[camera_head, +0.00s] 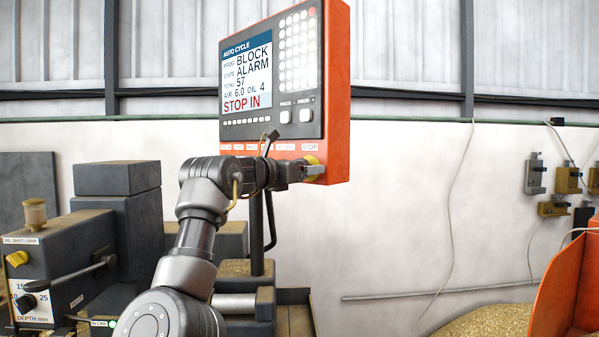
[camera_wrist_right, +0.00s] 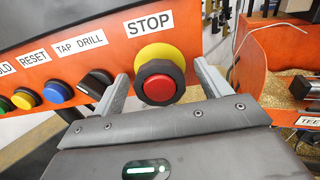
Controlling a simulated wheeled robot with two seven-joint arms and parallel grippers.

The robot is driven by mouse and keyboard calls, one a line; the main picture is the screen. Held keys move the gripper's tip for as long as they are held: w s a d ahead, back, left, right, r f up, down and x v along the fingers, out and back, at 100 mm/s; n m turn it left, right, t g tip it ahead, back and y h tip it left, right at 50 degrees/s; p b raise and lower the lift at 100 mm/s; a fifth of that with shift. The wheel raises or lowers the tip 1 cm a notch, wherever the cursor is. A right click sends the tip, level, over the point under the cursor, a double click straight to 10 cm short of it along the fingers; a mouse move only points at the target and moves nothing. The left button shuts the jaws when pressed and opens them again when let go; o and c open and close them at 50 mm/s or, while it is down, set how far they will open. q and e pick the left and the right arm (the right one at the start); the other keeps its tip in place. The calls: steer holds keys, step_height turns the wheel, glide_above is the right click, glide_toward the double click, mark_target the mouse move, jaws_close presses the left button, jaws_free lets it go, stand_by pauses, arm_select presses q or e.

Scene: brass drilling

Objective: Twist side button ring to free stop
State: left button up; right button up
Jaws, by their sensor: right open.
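The stop button (camera_wrist_right: 159,87) is a red cap in a dark ring (camera_wrist_right: 177,72) in front of a yellow collar (camera_wrist_right: 153,54), under the STOP label. In the head view the yellow collar (camera_head: 318,161) shows at the lower right of the orange control panel (camera_head: 337,95). My right gripper (camera_wrist_right: 161,72) is open, with one finger on each side of the button. Small gaps seem to show between fingers and ring; contact cannot be told for sure. In the head view my right gripper (camera_head: 300,171) hides most of the button. My left gripper is not in view.
The panel screen (camera_head: 246,75) reads BLOCK ALARM and STOP IN. A dark selector knob (camera_wrist_right: 96,84) sits close beside my left-hand finger, with blue (camera_wrist_right: 57,92), yellow and green buttons further left. An orange guard (camera_head: 560,285) stands at right.

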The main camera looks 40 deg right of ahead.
steer(key=s+a+b, duration=0.1)
steer(key=a+b, duration=0.4)
steer(key=a, duration=0.3)
steer(key=shift+a, duration=0.3)
steer(key=shift+s+d+f, duration=0.1)
steer(key=shift+s, duration=0.05)
